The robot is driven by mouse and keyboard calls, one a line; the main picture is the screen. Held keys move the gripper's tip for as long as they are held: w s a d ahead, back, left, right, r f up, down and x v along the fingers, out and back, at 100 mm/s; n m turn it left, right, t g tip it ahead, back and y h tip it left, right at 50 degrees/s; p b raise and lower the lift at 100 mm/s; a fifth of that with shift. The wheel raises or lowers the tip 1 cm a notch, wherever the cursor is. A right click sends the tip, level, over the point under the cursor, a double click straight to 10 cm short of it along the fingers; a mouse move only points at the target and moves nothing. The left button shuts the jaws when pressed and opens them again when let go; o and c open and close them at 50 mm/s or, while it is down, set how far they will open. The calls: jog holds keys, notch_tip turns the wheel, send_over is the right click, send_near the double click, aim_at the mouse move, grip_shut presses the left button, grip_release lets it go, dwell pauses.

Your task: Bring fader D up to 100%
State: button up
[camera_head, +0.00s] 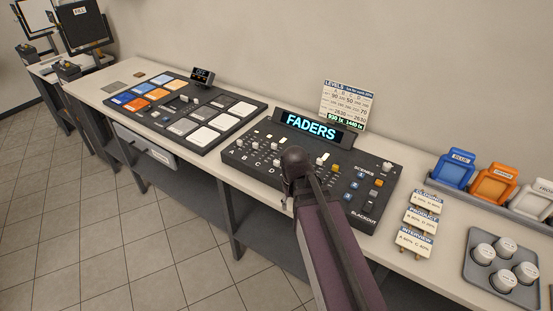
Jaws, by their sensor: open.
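The black fader console (352,160) stands on the long bench, with a lit screen reading FADERS (311,126) at its back. My gripper (287,204) is open, pointing down at the console's front edge, right of that cap. My dark wrist covers part of the console's middle, and the fingers are small in the picture.
A levels card (346,103) stands behind the screen. A scene-button panel (187,112) with coloured pads lies to the left. Small cards (415,232), coloured gel frames (493,184) and a tray (477,274) of white knobs are to the right. Tiled floor lies free in front.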

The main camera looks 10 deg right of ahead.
aim_at(277, 161)
jog(key=w+r+n+p, duration=0.4)
jog(key=w+r+p, duration=0.1)
jog(key=w, duration=0.6)
jog(key=w+r+n+p, duration=0.3)
jog(key=w+r+p, duration=0.3)
jog(key=w, duration=0.5)
jog(key=shift+w+a+r+n, duration=0.25)
jog(key=shift+a+r+n, duration=0.15)
jog(key=shift+r, duration=0.15)
jog(key=shift+f, duration=0.15)
notch_tip(277, 161, down, 14)
jog(key=b, duration=1.3)
jog(key=shift+r+b, duration=0.25)
jog(key=shift+b, duration=0.05)
grip_shut()
